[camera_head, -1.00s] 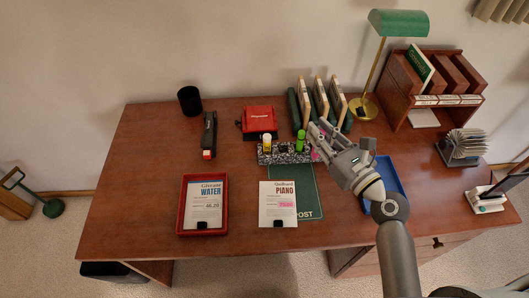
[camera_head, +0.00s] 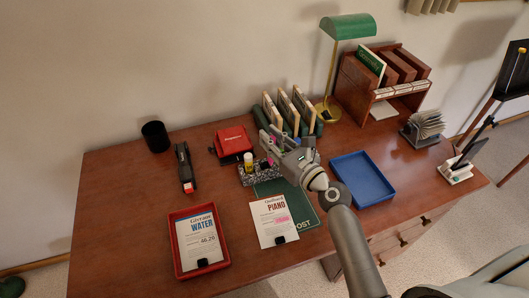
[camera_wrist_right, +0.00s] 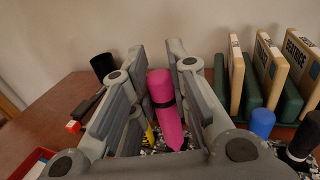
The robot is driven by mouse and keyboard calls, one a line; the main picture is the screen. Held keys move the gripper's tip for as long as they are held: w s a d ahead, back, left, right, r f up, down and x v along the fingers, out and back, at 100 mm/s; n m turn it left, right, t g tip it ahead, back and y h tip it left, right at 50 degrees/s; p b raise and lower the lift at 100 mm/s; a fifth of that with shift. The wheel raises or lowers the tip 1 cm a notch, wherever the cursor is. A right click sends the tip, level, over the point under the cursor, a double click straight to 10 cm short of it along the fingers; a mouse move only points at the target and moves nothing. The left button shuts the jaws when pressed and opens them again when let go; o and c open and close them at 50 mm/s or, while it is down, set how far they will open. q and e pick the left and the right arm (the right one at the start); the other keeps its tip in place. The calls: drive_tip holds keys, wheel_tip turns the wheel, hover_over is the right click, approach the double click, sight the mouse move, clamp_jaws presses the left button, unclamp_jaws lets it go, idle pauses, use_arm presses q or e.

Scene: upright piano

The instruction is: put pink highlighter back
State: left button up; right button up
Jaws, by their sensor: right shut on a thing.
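The pink highlighter (camera_wrist_right: 167,115) stands nearly upright between the fingers of my right gripper (camera_wrist_right: 158,58) in the right wrist view. My right gripper (camera_head: 270,142) is shut on it, over the speckled black-and-white organizer (camera_head: 247,179) in the head view. The highlighter's lower end is close to the organizer; I cannot tell whether it sits in a slot. A yellow highlighter (camera_head: 248,161) stands in the organizer's left part. The gripper covers much of the organizer's right part. My left gripper is not in view.
Green-based book holders (camera_head: 300,113) stand behind the organizer, near a lamp (camera_head: 348,28). A blue marker (camera_wrist_right: 262,122) stands right of the gripper. A red box (camera_head: 234,142), stapler (camera_head: 184,167), red tray (camera_head: 174,243) and blue tray (camera_head: 363,180) lie around.

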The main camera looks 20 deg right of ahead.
wheel_tip(320, 180, down, 6)
drive_tip(key=w+a+b, duration=0.1)
drive_tip(key=w+b, duration=0.1)
drive_tip(key=shift+w+f+b, duration=0.2)
drive_tip(key=shift+w+b, duration=0.05)
drive_tip(key=shift+b, duration=0.15)
drive_tip(key=shift+f, duration=0.1)
drive_tip(key=o, duration=0.5)
drive_tip(key=b+v, duration=0.1)
drive_tip(key=v, duration=1.1)
drive_tip(key=shift+b, duration=0.4)
